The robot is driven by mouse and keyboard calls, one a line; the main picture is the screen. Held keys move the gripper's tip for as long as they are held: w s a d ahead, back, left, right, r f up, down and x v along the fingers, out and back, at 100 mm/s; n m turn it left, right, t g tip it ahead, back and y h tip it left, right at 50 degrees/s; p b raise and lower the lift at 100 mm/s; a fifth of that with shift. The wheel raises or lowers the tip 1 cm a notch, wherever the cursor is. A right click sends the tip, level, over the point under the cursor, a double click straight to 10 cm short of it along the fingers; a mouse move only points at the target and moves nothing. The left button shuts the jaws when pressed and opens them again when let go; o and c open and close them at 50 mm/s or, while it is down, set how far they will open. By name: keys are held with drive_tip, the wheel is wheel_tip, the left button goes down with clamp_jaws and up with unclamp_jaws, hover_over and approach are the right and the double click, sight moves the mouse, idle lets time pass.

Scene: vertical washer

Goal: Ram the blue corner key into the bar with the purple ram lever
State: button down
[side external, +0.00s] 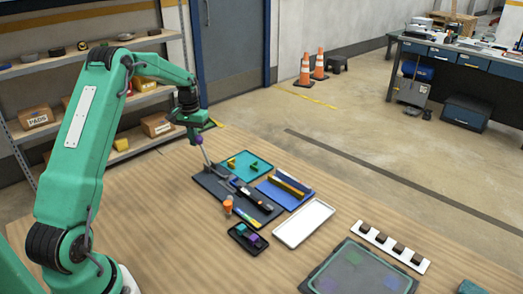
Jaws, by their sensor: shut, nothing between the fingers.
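The purple knob of the ram lever (199,140) tops a silver rod that leans over the dark fixture plate (212,186). My gripper (196,131) is shut, pointing down right at the knob. I cannot tell whether it touches the knob or only hovers over it. A dark bar (252,195) lies along the fixture, running from upper left to lower right. The blue corner key cannot be made out surely. A small black tray (234,234) in front holds small blue, purple and teal pieces.
A teal tray (231,172) holds yellow and green pieces. A blue tray (268,187) holds yellow and blue bars. An orange cylinder (228,205) stands by the fixture. An empty white tray (304,223) and a dark glassy mat (360,272) lie right. The table's left is clear.

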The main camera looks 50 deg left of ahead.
drive_tip(key=shift+d, duration=4.65)
drive_tip(key=shift+w+a, duration=0.1)
drive_tip(key=shift+a, duration=0.05)
drive_tip(key=a, duration=0.9)
idle(1.5)
drive_tip(key=shift+r, duration=0.1)
idle(0.4)
